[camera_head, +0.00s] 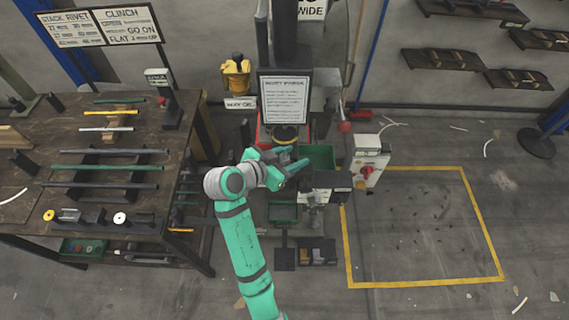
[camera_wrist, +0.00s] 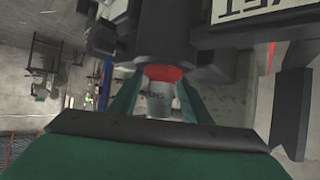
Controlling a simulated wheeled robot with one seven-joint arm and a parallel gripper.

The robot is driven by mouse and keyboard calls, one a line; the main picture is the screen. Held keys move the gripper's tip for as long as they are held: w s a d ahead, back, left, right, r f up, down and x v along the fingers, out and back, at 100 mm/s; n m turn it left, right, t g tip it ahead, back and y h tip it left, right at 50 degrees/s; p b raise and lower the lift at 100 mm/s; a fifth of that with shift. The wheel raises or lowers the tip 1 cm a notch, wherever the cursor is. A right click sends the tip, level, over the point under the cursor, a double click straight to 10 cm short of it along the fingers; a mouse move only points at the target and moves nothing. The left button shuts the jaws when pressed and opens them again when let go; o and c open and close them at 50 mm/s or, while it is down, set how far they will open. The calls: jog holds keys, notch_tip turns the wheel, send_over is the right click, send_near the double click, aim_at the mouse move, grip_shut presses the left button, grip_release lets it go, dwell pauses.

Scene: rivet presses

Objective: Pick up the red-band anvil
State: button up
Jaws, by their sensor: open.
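The red-band anvil (camera_wrist: 160,98) shows in the wrist view as a pale grey cylinder with a red band at its upper end. The band adjoins a thick dark cylinder above it. My gripper (camera_wrist: 156,108) is open, with one green finger on each side of the anvil in the picture. I cannot tell whether the fingers touch it. In the head view my gripper (camera_head: 297,168) is at the rivet press, left of its dark head; I cannot make out the anvil there.
A workbench (camera_head: 80,190) at the left carries bars and small parts with yellow and white ends. A framed notice (camera_head: 285,98) stands behind my gripper. A white control box (camera_head: 370,160) with a red knob is to the right. The yellow-outlined floor area (camera_head: 420,230) is clear of large objects.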

jog(key=shift+c, duration=0.6)
jog(key=c, duration=1)
jog(key=shift+w, duration=0.1)
jog(key=shift+d, duration=0.1)
